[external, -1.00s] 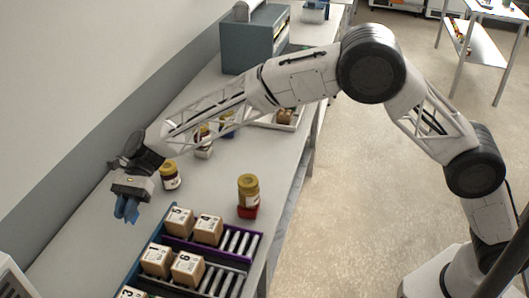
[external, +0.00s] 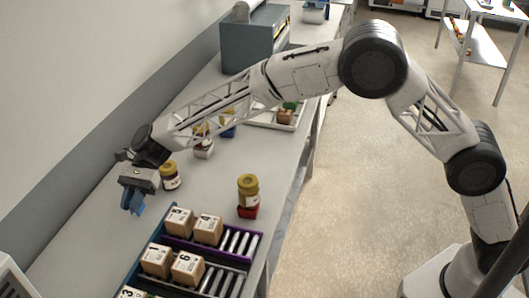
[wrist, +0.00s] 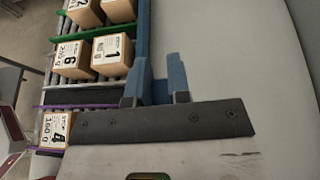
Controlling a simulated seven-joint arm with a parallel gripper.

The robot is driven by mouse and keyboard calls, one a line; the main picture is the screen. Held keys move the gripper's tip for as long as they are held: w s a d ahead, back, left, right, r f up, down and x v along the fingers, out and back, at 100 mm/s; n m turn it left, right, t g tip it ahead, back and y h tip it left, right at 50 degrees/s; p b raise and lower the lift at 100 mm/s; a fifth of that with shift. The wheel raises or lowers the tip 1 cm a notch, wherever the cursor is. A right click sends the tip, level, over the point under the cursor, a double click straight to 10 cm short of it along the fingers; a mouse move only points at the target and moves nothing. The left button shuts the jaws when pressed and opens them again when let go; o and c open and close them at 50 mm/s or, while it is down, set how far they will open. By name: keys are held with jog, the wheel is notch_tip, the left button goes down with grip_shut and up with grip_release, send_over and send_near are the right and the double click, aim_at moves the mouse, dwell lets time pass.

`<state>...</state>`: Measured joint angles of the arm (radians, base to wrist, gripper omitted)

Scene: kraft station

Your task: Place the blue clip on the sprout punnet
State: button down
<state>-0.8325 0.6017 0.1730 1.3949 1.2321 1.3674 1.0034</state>
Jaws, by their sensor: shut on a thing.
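My gripper (external: 133,207) hangs over the left part of the bench, beyond the crate rack and left of a yellow-lidded jar. Its blue fingers are shut on a small brighter blue piece (external: 139,210), which looks like the blue clip. The clip is partly hidden by the fingers. In the wrist view the fingers (wrist: 158,88) point toward the rack's edge, and the clip cannot be told apart from them. I cannot clearly identify the sprout punnet. A small green item (external: 291,105) shows in the white tray behind my arm, too small to tell.
A yellow-lidded jar (external: 170,177) stands close to my gripper. Another jar (external: 248,188) stands on a red base. The roller rack (external: 235,243) holds several numbered cartons. A grey-blue cabinet (external: 250,45) stands at the back. The bench between the jars is clear.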

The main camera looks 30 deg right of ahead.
jog(key=w+d+m+t+y, duration=0.1)
jog(key=w+d+m+t, duration=0.1)
jog(key=w+d, duration=0.75)
jog(key=w+d+m+t+y, duration=0.1)
jog(key=w+d, duration=0.3)
jog(key=d, duration=1)
jog(key=w+d+m+t+y, duration=0.1)
jog(key=w+d+m+t, duration=0.1)
jog(key=w+d, duration=0.75)
jog(key=s+d+m+t+y, duration=0.1)
jog(key=d+m+t, duration=0.3)
jog(key=d, duration=3.6)
jog(key=shift+d+r+m+t+y, duration=0.2)
jog(key=shift+r+m+t+y, duration=0.15)
jog(key=shift+t, duration=0.25)
jog(key=shift+f, duration=0.1)
send_over(290, 104)
jog(key=w, duration=0.2)
jog(key=shift+w+f, duration=0.2)
jog(key=shift+f, duration=0.55)
jog(key=shift+f, duration=1.75)
